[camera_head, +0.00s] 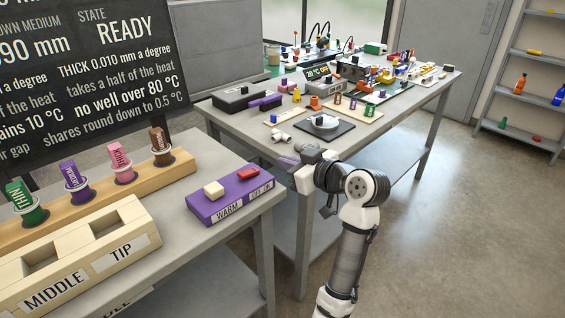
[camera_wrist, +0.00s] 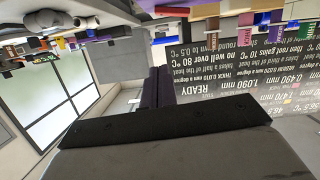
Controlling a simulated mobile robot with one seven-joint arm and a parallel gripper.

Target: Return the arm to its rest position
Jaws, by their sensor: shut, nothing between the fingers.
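My arm rises from the bottom of the head view, in front of the far workbench. My gripper (camera_head: 284,161) points left there, in the gap between the two benches, at about bench-top height. Its purple fingers also show in the wrist view (camera_wrist: 157,86), side by side and closed with nothing between them. The wrist view is upside down, with the dark sign board (camera_wrist: 225,85) behind the fingers to the right.
The near bench carries a purple WARM box (camera_head: 229,195), a wooden rack (camera_head: 95,200) of labelled pots and a cream TIP/MIDDLE tray (camera_head: 125,262). The far bench (camera_head: 400,113) holds many small tools. Floor at right (camera_head: 470,220) is clear; shelves (camera_head: 525,90) stand beyond.

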